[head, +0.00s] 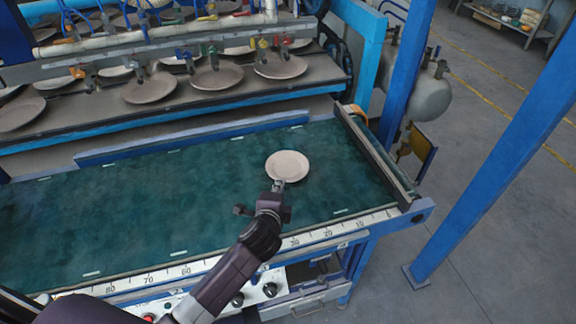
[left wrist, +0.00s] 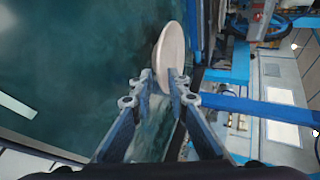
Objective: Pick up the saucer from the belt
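The saucer (head: 288,166) is a round, pale beige-grey plate over the right part of the green belt (head: 130,210). My left gripper (head: 278,186) reaches in from the near side and is at the saucer's near rim. In the left wrist view, the saucer (left wrist: 168,55) shows as a narrow ellipse. The two fingertips of my left gripper (left wrist: 160,76) are apart, with the saucer's rim between them; the right finger overlaps the saucer's face. A firm hold does not show. I cannot tell whether the saucer rests flat on the belt. My right gripper is not in view.
A dryer rack with several saucers (head: 150,88) stands behind the belt. A raised metal bar (head: 376,155) closes the belt's right end. A ruler strip (head: 205,265) runs along the near edge. A blue post (head: 500,140) stands at right. The belt left of the saucer is clear.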

